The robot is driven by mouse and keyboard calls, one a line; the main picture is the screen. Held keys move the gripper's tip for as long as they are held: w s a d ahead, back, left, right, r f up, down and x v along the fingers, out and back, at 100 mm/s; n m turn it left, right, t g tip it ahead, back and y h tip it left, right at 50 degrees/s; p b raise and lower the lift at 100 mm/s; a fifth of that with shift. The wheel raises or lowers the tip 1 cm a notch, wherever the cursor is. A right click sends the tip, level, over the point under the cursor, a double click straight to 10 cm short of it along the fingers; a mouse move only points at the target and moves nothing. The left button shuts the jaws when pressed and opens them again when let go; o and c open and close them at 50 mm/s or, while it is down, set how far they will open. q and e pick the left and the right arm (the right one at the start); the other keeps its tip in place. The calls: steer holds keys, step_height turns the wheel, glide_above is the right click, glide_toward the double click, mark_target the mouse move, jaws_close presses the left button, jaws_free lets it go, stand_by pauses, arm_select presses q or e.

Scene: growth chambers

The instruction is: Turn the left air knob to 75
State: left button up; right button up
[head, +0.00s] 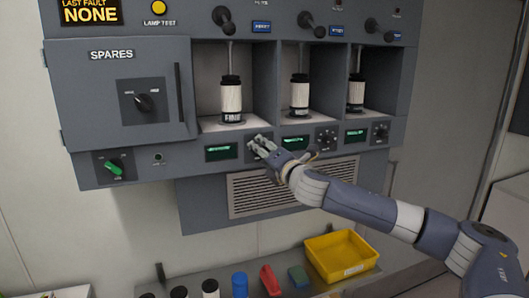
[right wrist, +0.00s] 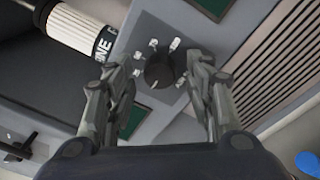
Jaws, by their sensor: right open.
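The left air knob (right wrist: 160,72) is a dark round knob with pale marks around it on the grey panel, seen in the right wrist view. In the head view it is hidden behind my right gripper (head: 261,146), which is at the panel below the left bay. In the right wrist view my right gripper (right wrist: 164,75) is open, with one finger on each side of the knob. I cannot tell whether the fingers touch it, and I cannot read its setting. A green display (head: 221,152) sits left of the gripper. My left gripper is out of view.
Similar knobs sit to the right (head: 326,138) and far right (head: 381,130). White cartridges (head: 231,98) stand in the bays above. A vent grille (head: 285,187) lies below. A yellow bin (head: 366,265) and small containers stand on the lower shelf.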

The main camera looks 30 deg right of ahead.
steer(key=c, duration=1.1)
steer(key=shift+f, duration=0.1)
steer(key=shift+a+m+h+b, duration=0.1)
steer(key=shift+m+h+b, duration=0.35)
steer(key=shift+m+b, duration=2.85)
steer(key=shift+a+m+h+b, duration=0.1)
steer(key=shift+m+h+b, duration=0.35)
steer(key=shift+m, duration=5.8)
steer(key=shift+a+m+h+b, duration=0.1)
steer(key=shift+m+h+b, duration=0.4)
steer(key=shift+m+b, duration=2.75)
steer(key=m+p, duration=0.3)
